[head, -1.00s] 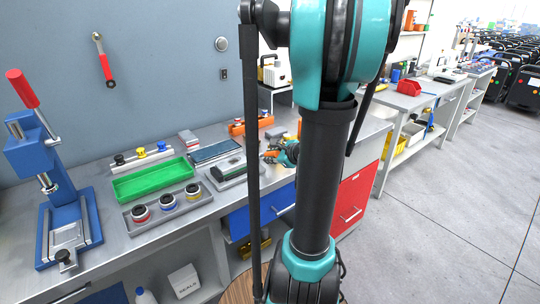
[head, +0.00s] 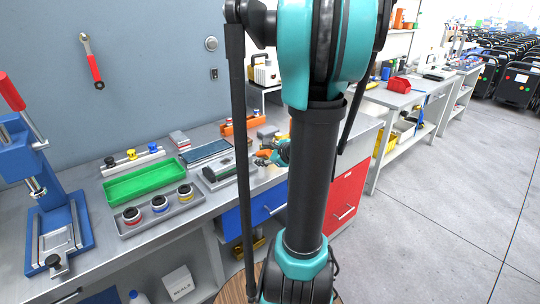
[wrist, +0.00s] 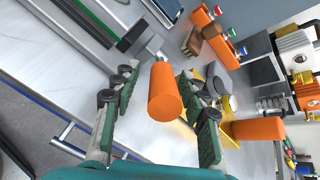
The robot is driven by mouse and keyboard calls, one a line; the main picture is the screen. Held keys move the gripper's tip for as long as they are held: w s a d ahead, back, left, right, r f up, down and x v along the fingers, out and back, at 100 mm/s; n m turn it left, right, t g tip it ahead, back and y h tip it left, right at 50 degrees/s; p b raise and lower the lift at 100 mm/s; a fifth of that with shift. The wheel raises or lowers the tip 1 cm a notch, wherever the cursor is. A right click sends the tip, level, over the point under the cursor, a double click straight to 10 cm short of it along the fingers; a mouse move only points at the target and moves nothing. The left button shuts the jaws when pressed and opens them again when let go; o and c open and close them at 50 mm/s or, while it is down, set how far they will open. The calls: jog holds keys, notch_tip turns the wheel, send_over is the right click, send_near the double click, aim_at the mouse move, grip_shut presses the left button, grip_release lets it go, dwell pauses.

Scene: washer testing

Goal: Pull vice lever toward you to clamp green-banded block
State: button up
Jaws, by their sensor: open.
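An orange cylindrical handle (wrist: 166,95) on a short metal rod is in the middle of the wrist view; it appears to be the vice lever. The rod runs to a grey metal body (wrist: 132,38), apparently part of the vice. My gripper (wrist: 160,82) is open, with its green-padded fingers on either side of the handle. A gap shows on both sides, and the handle is not gripped. In the head view my gripper (head: 278,153) is small and partly hidden behind my arm, over the bench's right part. I cannot make out a green-banded block clearly.
A second orange cylinder (wrist: 258,130) lies right of the fingers. An orange rack with coloured knobs (wrist: 216,32) stands beyond. On the bench are a green tray (head: 145,182), a grey tray of round parts (head: 160,212) and a blue press (head: 55,225).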

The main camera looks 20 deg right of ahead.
jog(key=v, duration=1.1)
jog(key=shift+s+r, duration=0.2)
jog(key=shift+s, duration=0.1)
jog(key=s+a+f+n+g+h, duration=0.2)
jog(key=a+f+n, duration=0.4)
jog(key=n, duration=0.6)
jog(key=s+a+f+n+g+h, duration=0.1)
jog(key=s+a+f+n+g, duration=0.4)
jog(key=f+n, duration=0.4)
jog(key=s+a+n, duration=0.1)
jog(key=s+n, duration=0.1)
jog(key=n, duration=0.2)
jog(key=shift+n+h, duration=0.3)
jog(key=shift+h, duration=0.1)
